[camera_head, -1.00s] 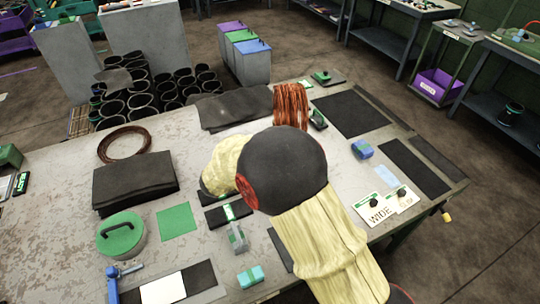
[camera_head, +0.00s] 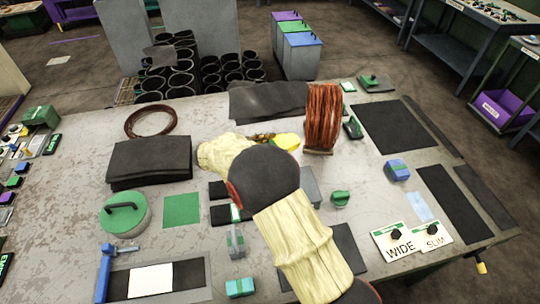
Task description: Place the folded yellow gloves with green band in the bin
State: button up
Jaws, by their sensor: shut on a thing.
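A bright yellow piece (camera_head: 286,141) shows just beyond my black elbow joint, beside some small brownish bits on the table. My arm, in a pale yellow sleeve, reaches over the table and bends to the left at the elbow. My gripper is hidden behind the arm, so its fingers and anything in them do not show. Three grey bins with purple, green and blue lids (camera_head: 301,40) stand on the floor behind the table. Which bin is meant cannot be told.
A copper wire coil (camera_head: 322,118) stands right of the yellow piece. Folded black sheets (camera_head: 150,162), a green-lidded round tub (camera_head: 122,215) and a blue clamp (camera_head: 106,268) are on the left. WIDE and SLIM cards (camera_head: 397,242) lie right. Black tubes (camera_head: 180,80) stand behind the table.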

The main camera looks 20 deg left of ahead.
jog(key=w+a+f, duration=0.1)
jog(key=f, duration=0.1)
jog(key=w+a+f+b, duration=0.1)
jog(key=f, duration=0.1)
jog(key=w+a+f+b, duration=0.1)
jog(key=a+f, duration=0.1)
jog(key=shift+w, duration=0.4)
notch_tip(320, 180, down, 4)
jog(key=shift+w+a+r+b, duration=0.1)
jog(key=shift+a+r+b, duration=0.1)
jog(key=shift+b, duration=1)
jog(key=shift+r, duration=0.15)
jog(key=o, duration=1.2)
jog(key=p+v, duration=0.2)
jog(key=v, duration=0.1)
jog(key=shift+a+r+p, duration=0.15)
jog(key=shift+r+p, duration=0.15)
jog(key=s+a, duration=0.2)
jog(key=s, duration=0.1)
jog(key=s+a+p, duration=0.1)
jog(key=s+a, duration=0.1)
jog(key=s, duration=0.1)
jog(key=s+a+p, duration=0.1)
jog(key=s+a, duration=0.1)
jog(key=s, duration=0.1)
jog(key=shift+s+a+f, duration=0.35)
jog(key=shift+s, duration=0.05)
